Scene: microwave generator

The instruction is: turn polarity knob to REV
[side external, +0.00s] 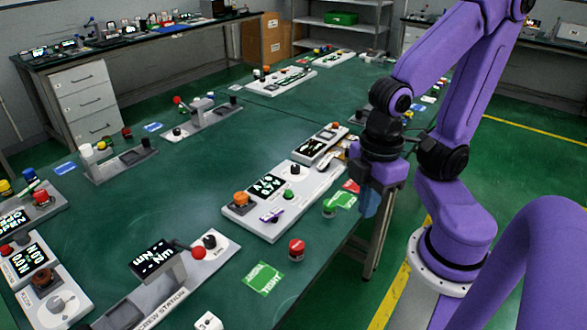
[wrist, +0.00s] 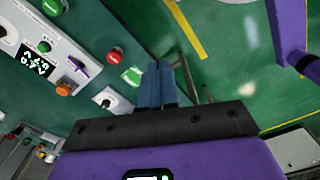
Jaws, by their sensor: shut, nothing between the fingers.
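A pale control panel (side external: 245,222) lies on the green table in the side view, left of my gripper. In the wrist view, the purple knob (wrist: 79,67) and orange knob (wrist: 64,89) show at the left. Labels are too small to read, so I cannot tell which knob is polarity or its setting. My gripper (side external: 369,205) hangs right of the panel, beside the table edge, touching no knob. Its blue fingers (wrist: 158,66) are together and empty.
A red button (side external: 296,248) and green cards (side external: 263,278) lie near the table edge. A station with a screen (side external: 154,257) and red ball-topped lever (side external: 198,252) stands front left. More panels fill the table's far side. Open floor (wrist: 225,65) lies beyond the edge.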

